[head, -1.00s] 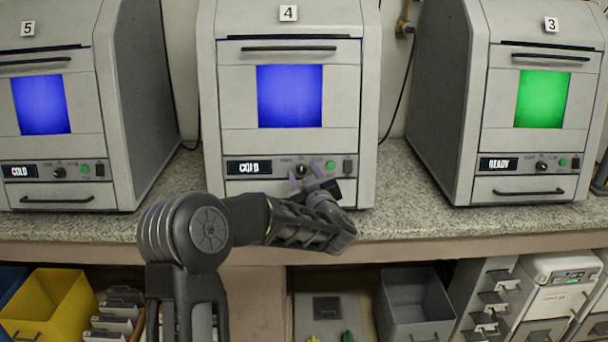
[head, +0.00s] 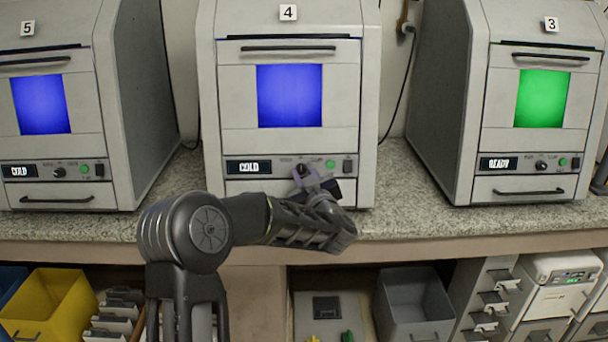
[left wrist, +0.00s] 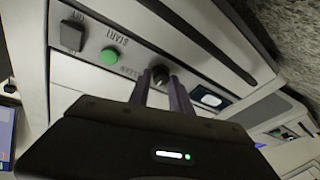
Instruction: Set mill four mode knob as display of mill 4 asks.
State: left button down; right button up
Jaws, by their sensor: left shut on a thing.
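Mill 4 (head: 231,108) stands in the middle of the counter, with a "4" tag on top and a blue window. Its display (head: 248,167) reads COLD. Its black mode knob (head: 302,170) sits on the panel right of the display, with labels beside it too small to read. My left gripper (head: 309,178) is at the knob, its fingers shut on it. In the left wrist view the knob (left wrist: 160,74) shows between the tips of the two fingers. The way the knob points is partly hidden by the fingers. My right gripper does not show.
A green button (left wrist: 109,56) and a dark switch (left wrist: 72,36) are close beside the knob. Mill 5 (head: 50,150) at left reads COLD; mill 3 (head: 530,145) at right reads READY with a green window. Bins, one yellow (head: 68,305), stand below the counter.

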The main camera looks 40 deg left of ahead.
pick_arm(q)
jog(key=shift+n, duration=0.6)
jog(key=shift+n+g, duration=0.5)
jog(key=shift+n, duration=0.5)
jog(key=n, duration=0.2)
jog(key=shift+r+n+g, duration=0.2)
jog(key=shift+n+g, duration=0.2)
jog(key=n+h, duration=0.1)
jog(key=n, duration=0.1)
jog(key=shift+r+n+g, duration=0.1)
jog(key=shift+n+g, duration=0.2)
jog(key=shift+g, duration=0.1)
jog(key=shift+a+n+g+h+p, duration=0.1)
jog(key=shift+n+g+h+p, duration=0.35)
jog(key=shift+n, duration=1.35)
jog(key=c, duration=1.2)
grip_release()
